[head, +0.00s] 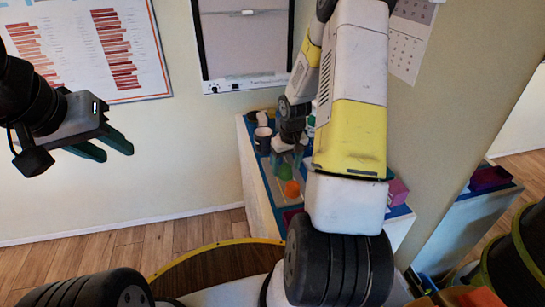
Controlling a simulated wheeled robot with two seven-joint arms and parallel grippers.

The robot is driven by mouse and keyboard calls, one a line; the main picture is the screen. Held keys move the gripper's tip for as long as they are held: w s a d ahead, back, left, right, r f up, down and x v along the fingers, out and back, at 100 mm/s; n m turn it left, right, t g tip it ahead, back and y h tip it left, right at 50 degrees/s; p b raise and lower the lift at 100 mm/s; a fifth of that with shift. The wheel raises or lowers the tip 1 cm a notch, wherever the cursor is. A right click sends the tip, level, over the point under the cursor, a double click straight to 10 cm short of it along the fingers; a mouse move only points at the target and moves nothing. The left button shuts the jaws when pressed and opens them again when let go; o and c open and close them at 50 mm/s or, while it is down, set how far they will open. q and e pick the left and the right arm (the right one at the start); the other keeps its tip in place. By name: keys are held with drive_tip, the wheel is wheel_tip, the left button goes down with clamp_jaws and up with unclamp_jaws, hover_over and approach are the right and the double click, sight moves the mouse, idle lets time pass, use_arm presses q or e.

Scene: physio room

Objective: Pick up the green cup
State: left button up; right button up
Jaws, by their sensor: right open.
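The green cup (285,173) stands on the shelf top in the head view, just behind a small orange cup (292,188). My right gripper (287,161) points down over the shelf, right at the green cup in the picture. Its jaws are open, with one finger to each side, and the cup's upper part is partly hidden by them. I cannot tell whether the fingers touch the cup. My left gripper (104,146) is at the upper left, far from the cup, with its two fingers apart and nothing between them.
A dark mug (262,139) stands left of my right gripper on the blue-and-white shelf unit (257,178). A pink box (397,192) is at its right. My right arm hides much of the shelf. A round wooden top (222,267) is in front; floor at left is clear.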

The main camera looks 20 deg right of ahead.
drive_tip(key=shift+w+f, duration=0.15)
drive_tip(key=shift+f, duration=0.7)
drive_tip(key=shift+c, duration=0.5)
drive_tip(key=c, duration=1.3)
